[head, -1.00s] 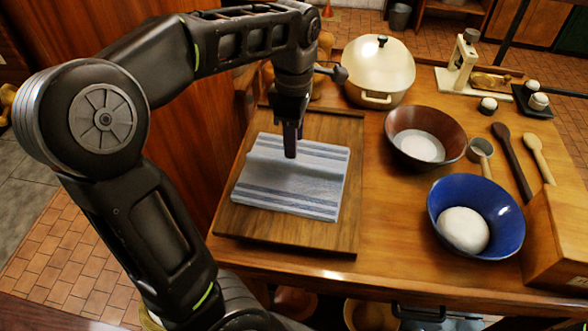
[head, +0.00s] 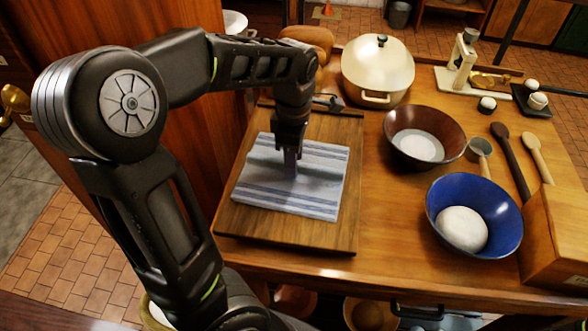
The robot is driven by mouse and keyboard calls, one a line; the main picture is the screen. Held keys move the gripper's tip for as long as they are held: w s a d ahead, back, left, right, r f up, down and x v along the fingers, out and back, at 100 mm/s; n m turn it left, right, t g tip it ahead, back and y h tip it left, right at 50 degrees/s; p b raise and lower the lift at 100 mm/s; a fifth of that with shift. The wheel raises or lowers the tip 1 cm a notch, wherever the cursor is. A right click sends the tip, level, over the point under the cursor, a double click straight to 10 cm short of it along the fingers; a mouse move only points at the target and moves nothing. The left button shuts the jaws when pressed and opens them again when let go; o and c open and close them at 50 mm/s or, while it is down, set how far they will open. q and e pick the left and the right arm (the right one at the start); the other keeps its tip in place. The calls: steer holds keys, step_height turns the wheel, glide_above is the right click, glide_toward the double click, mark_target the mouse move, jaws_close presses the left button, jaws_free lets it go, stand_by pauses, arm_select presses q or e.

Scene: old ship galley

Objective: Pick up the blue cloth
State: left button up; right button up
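The blue cloth (head: 312,195), light blue-white with darker blue stripes, lies folded and flat on a dark wooden board (head: 300,232) on the table. My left gripper (head: 290,172) points straight down over the middle of the cloth, with its fingertips at or very near the cloth's raised fold. The fingers are seen edge-on, so I cannot tell whether they are open or shut, or whether they hold the cloth. My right gripper is not in view.
Right of the board stand a brown bowl of white powder (head: 425,138) and a blue bowl with dough (head: 505,215). A cream lidded pot (head: 377,70) stands behind. A wooden box (head: 560,235) is at the right edge. Spoons (head: 510,160) lie at the right.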

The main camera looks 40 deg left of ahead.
arm_select(q)
steer(key=shift+c, duration=0.3)
jaws_close()
stand_by(0.4)
